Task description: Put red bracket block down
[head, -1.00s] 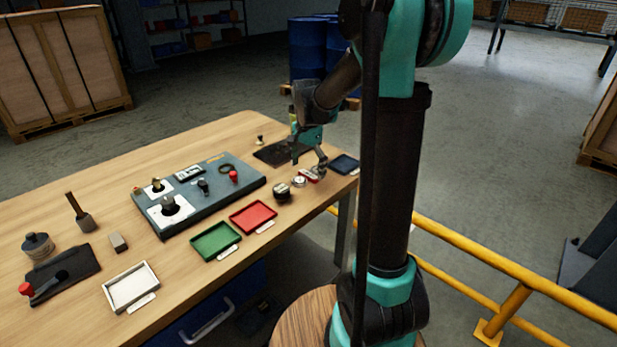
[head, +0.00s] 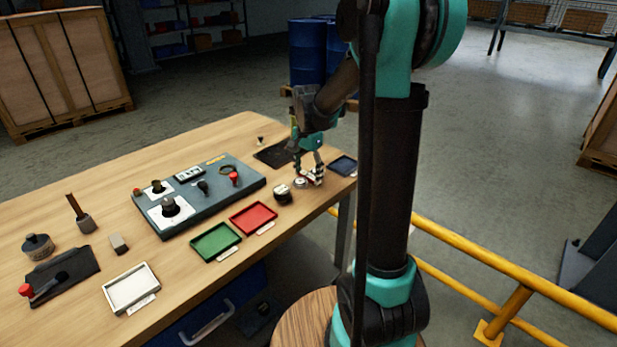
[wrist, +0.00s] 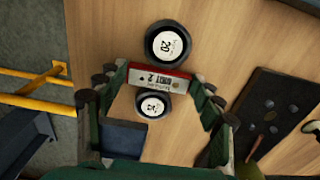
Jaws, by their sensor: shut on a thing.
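The red bracket block (wrist: 155,78), with a pale label face, lies across between my fingertips in the wrist view. My gripper (wrist: 156,76) is shut on it, one finger at each end. In the head view my gripper (head: 309,174) is low over the right end of the workbench, and the block (head: 312,181) shows partly between the fingers. I cannot tell whether the block touches the bench top.
A round black weight marked 20 (wrist: 167,45) and another round weight (wrist: 153,104) flank the block in the wrist view. A dark blue tray (head: 343,165) is close on the right. Red (head: 253,217) and green (head: 215,241) trays lie left. Yellow railing (head: 480,258) runs beside the bench.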

